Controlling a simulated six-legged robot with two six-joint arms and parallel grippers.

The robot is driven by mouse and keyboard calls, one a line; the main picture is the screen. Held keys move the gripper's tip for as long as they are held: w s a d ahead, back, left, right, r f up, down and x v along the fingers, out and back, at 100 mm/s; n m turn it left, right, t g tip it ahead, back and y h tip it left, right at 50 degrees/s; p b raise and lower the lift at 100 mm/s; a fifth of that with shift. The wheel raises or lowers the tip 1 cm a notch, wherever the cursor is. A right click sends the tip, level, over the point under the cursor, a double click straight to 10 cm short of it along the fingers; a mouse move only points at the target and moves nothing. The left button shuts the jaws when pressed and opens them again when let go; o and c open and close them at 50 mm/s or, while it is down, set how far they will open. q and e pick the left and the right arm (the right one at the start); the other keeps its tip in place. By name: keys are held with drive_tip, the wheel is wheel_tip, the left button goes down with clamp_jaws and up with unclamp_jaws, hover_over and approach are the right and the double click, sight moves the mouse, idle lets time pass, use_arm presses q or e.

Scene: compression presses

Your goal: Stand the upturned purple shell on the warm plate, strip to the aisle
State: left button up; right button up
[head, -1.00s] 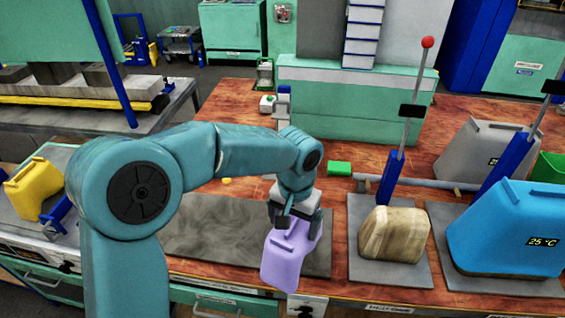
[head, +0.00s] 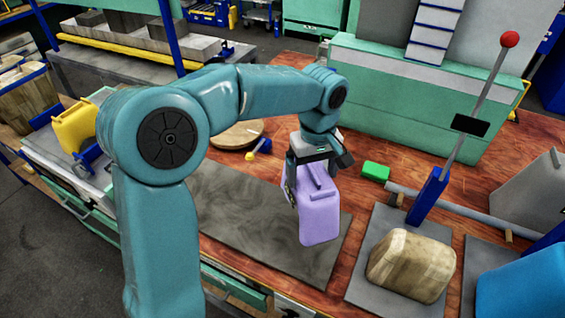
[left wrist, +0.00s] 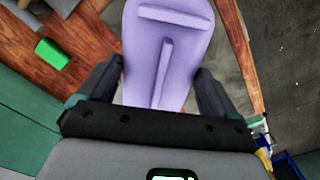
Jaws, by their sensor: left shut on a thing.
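The purple shell (head: 320,214) hangs in my left gripper (head: 316,172), which is shut on it from above. Its lower end is over the right part of the large dark grey plate (head: 240,215); I cannot tell whether it touches. The shell looks nearly upright, with a narrow raised bar on its upper part. In the left wrist view the shell (left wrist: 185,60) lies between the two fingers (left wrist: 160,88) and shows two raised bars set like a T. My right gripper is not in view.
A beige block-like shell (head: 412,264) sits on a grey plate to the right, beside a red-knobbed lever (head: 475,120). A green block (head: 375,171) and a round wooden disc (head: 236,134) lie behind. A yellow shell (head: 75,127) stands left. The dark plate's left part is clear.

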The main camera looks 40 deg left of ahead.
use_arm(q)
drive_tip(key=s+a+f+n+b, duration=0.1)
drive_tip(key=s+a+n+b, duration=0.2)
drive_tip(key=a+n, duration=0.3)
drive_tip(key=n+b, duration=0.1)
drive_tip(key=n, duration=0.2)
drive_tip(key=shift+a+f+b, duration=0.15)
drive_tip(key=shift+f+b, duration=0.15)
drive_tip(key=shift+a, duration=0.1)
